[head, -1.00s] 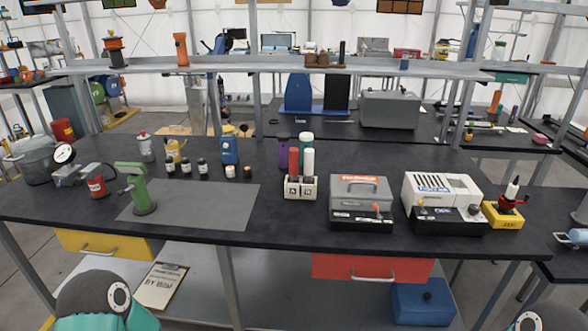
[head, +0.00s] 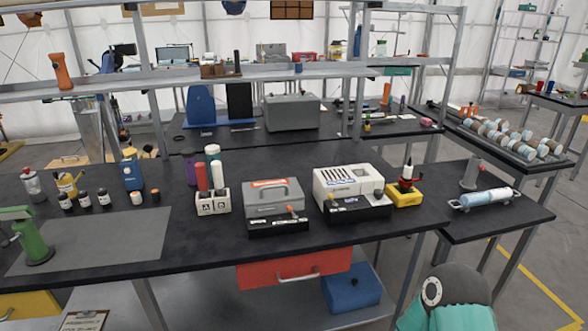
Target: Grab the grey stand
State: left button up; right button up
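A small grey stand (head: 472,174) with an upright cylinder on a flat base is on the dark side table at the right of the head view. A light blue cylindrical device (head: 482,200) lies just in front of it. The stand looks upright and nothing covers it. Neither of my grippers is in view; only a teal and dark grey part of my arm shows at the bottom right.
The dark main bench (head: 345,235) carries a grey toolbox (head: 275,197), a white device (head: 348,183), a yellow-based item (head: 405,196) and a green tool (head: 32,238). The side table (head: 520,212) has bare room around the stand. A rack of cylinders (head: 508,137) stands behind.

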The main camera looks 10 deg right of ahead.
aim_at(472, 170)
jog(key=u, duration=0.5)
jog(key=i, duration=0.2)
jog(key=z, duration=3.85)
jog(key=i, duration=3.4)
jog(key=u, duration=0.05)
